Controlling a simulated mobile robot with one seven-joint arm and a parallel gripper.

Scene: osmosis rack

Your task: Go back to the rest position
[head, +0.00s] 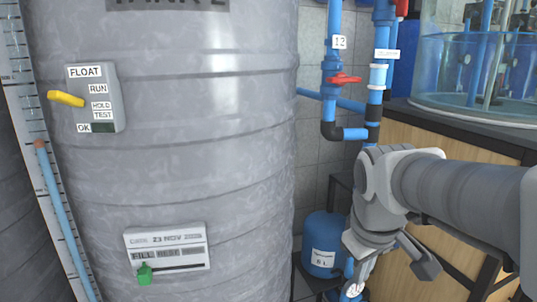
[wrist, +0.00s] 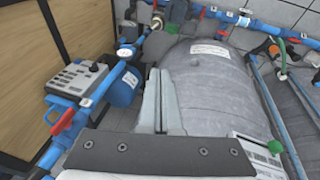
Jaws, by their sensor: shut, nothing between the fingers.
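My gripper (head: 353,280) hangs at the end of my arm at the lower right in the head view, pointing down. It is in front of the blue pressure tank, to the right of the large grey tank (head: 190,150). In the wrist view my gripper (wrist: 161,80) has its two grey fingers together, with nothing between them. The grey tank (wrist: 215,95) lies behind and to the right of the fingers there. My gripper seems apart from everything around it.
Blue pipes with a red valve handle (head: 344,79) run beside the tank. A small blue pressure tank (head: 322,240) stands low behind my gripper. A wooden cabinet (head: 450,125) with a clear water tank (head: 480,75) is at the right. The grey tank carries a yellow lever (head: 66,98).

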